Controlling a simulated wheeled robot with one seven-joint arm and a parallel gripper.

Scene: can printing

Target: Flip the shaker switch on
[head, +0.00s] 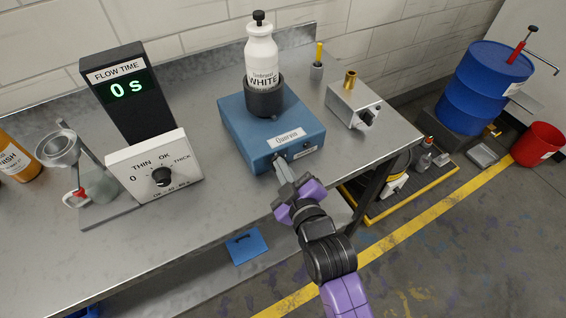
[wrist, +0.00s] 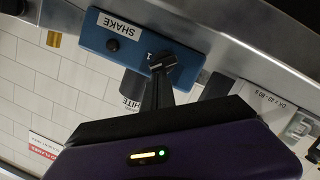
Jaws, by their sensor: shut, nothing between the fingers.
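The shaker is a blue box (head: 240,129) on the metal bench, labelled "Querox" on top. A white bottle (head: 262,55) stands upright in its black holder (head: 265,98). My gripper (head: 282,167) is shut and empty, its fingertips at the left part of the shaker's front face.
A grey box with a brass cylinder (head: 351,79) stands right of the shaker. A white dial box (head: 150,180) and a black "FLOW TIME" display (head: 126,95) reading 0 s stand left. The bench front (head: 225,205) between is clear. Blue drum (head: 485,85) stands at far right.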

